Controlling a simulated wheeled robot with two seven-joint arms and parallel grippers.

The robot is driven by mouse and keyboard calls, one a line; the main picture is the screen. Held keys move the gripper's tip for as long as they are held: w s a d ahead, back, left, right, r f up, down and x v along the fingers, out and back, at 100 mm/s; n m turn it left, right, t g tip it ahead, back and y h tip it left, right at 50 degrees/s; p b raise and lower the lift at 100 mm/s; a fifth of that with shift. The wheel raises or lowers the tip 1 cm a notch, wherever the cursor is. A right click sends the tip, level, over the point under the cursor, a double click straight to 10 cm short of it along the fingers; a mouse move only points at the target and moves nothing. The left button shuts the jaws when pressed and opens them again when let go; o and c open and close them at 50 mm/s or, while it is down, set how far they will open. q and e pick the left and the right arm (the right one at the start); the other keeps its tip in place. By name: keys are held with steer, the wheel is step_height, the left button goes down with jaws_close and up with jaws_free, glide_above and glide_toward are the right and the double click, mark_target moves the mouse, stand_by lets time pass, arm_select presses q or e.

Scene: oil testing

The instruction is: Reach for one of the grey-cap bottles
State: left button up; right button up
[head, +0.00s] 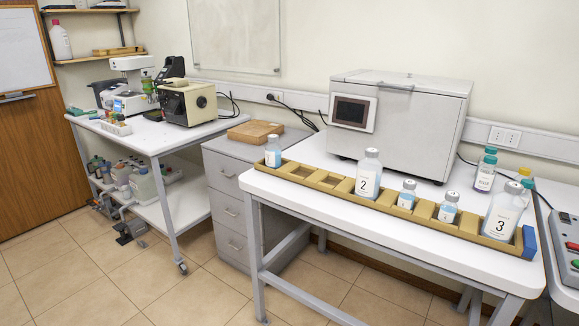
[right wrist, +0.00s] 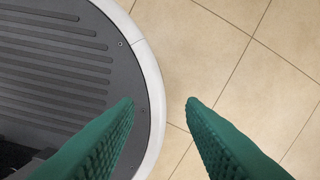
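Several clear bottles with grey caps stand in a long tan wooden rack (head: 327,183) on the white table in the head view. A large bottle labelled 2 (head: 368,175) stands near the rack's middle, and a large bottle labelled 3 (head: 503,212) at its right end. Smaller grey-cap bottles stand at the left end (head: 273,151) and between the large ones (head: 407,194), (head: 448,208). My right gripper (right wrist: 160,104) shows in the right wrist view as two green fingers, open and empty over the floor, away from the bottles. My left gripper is not in view.
A large grey machine (head: 405,120) stands behind the rack. Teal-cap bottles (head: 485,172) stand right of it. A control box (head: 567,248) is at the right edge. A grey drawer cabinet (head: 228,190) stands left of the table (head: 300,205). The table's front strip is clear.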

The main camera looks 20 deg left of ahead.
steer(key=shift+s+d, duration=0.15)
steer(key=shift+s, duration=0.8)
steer(key=shift+w, duration=0.4)
stand_by(0.4)
